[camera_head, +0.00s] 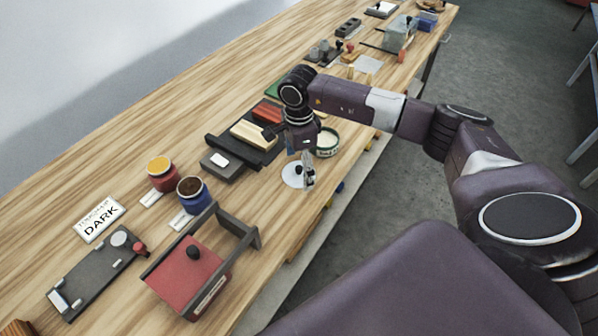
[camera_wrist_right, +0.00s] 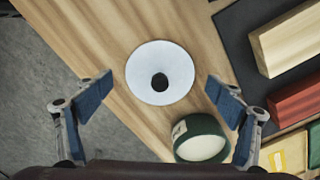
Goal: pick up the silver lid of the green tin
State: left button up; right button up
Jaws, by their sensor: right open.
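The silver lid (camera_head: 293,176) is a pale round disc with a dark knob. It lies on the wooden bench near the front edge, apart from its tin. In the right wrist view the lid (camera_wrist_right: 147,88) shows whole, with the knob near its middle. The green tin (camera_head: 328,142) stands just beyond the lid, lidless, with a pale top; it also shows in the wrist view (camera_wrist_right: 202,142). My right gripper (camera_head: 306,172) is over the lid, pointing down. In the wrist view its open fingers (camera_wrist_right: 160,88) are on either side of the lid, with nothing held. My left gripper is out of view.
A dark tray (camera_head: 262,155) with coloured blocks lies beside the tin. A red jar (camera_head: 162,182) and a blue jar (camera_head: 192,205) stand to the left. A red box with a grey frame (camera_head: 185,275) is nearer me. Bare wood surrounds the lid.

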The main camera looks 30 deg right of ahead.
grip_shut()
dwell(0.5)
